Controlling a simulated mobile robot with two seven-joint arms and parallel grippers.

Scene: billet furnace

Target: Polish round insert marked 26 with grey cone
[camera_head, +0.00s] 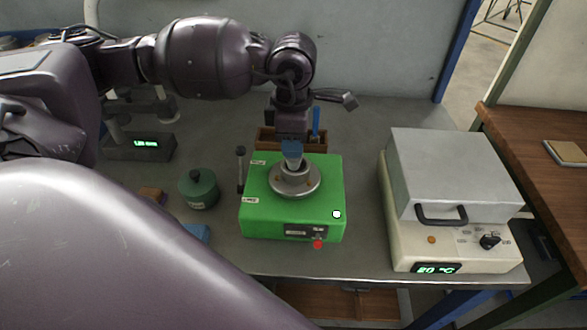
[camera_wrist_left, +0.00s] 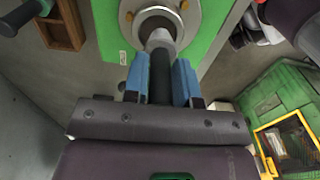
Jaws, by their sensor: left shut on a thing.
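My left gripper (camera_head: 292,150) is over the round metal top of the green machine (camera_head: 258,222). In the left wrist view, its blue fingers (camera_wrist_left: 160,82) are shut on a dark handle, which carries the grey cone (camera_wrist_left: 160,40). The cone points into a round metal ring (camera_wrist_left: 127,17) on the machine, with a brownish ring inside it that may be the round insert (camera_wrist_left: 150,13). I cannot read a 26 on it. Whether the cone touches it I cannot tell. In the head view, the fingers hide most of the tool. My right gripper is not in view.
A furnace box (camera_head: 450,170) with a green temperature display stands to the right. A dark green round pot (camera_head: 199,190) is left of the machine. A wooden tray (camera_head: 265,138) is close behind it. A small display unit (camera_head: 140,147) stands at the back left.

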